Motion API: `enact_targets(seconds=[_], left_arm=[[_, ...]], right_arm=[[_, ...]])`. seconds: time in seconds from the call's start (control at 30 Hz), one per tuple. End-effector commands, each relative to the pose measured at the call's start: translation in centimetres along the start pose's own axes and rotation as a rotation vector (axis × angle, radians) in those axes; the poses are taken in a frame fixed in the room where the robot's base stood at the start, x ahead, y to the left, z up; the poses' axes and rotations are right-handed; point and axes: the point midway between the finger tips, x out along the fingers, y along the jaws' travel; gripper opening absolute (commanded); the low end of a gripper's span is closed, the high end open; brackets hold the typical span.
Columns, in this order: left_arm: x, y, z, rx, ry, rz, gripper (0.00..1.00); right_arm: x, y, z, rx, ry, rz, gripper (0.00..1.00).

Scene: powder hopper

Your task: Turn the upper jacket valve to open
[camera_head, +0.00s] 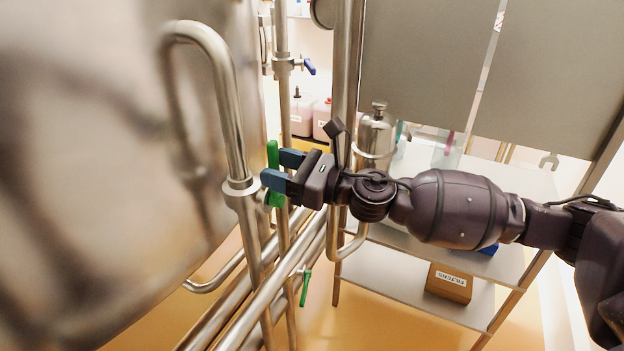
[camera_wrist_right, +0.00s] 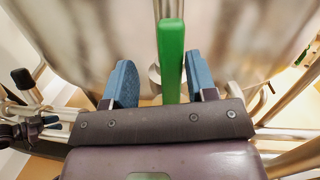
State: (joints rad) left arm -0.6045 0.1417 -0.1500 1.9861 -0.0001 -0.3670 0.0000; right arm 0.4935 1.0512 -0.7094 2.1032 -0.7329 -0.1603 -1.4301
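The upper green valve handle (camera_head: 273,154) stands roughly upright on the jacket pipework beside the steel vessel. My right gripper (camera_head: 273,168) reaches in from the right, its two blue fingers apart around the handle. In the right wrist view the green handle (camera_wrist_right: 171,62) stands between the fingers of the right gripper (camera_wrist_right: 163,82). It is closer to the right-hand finger, with a clear gap to the left-hand one. Whether it touches the nearer finger cannot be told. The fingers hide part of the handle in the head view. My left gripper is not in view.
The large steel vessel (camera_head: 90,180) fills the left. A bent steel pipe (camera_head: 226,95) runs close to the valve. A lower green handle (camera_head: 305,287) and a blue handle (camera_head: 309,66) sit on nearby pipes. A shelf rack (camera_head: 420,290) with a filters box (camera_head: 449,284) stands behind my right arm.

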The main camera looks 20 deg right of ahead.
Motion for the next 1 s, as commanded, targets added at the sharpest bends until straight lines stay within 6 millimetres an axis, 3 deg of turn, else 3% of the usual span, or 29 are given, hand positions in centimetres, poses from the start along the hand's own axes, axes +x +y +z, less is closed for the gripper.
enact_targets(seconds=[0.2,0.5,0.7,1.0], left_arm=[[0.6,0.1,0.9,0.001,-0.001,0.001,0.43],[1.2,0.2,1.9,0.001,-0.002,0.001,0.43],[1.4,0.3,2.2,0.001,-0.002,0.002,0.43],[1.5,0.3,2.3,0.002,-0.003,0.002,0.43]], right_arm=[[-3.5,0.1,-0.5,0.001,0.005,0.001,0.49],[-7.0,0.1,-0.5,0.003,0.005,0.001,0.49],[-8.3,0.1,-0.4,0.003,0.004,0.002,0.49],[-8.7,0.0,-0.2,0.002,0.003,0.003,0.49]])
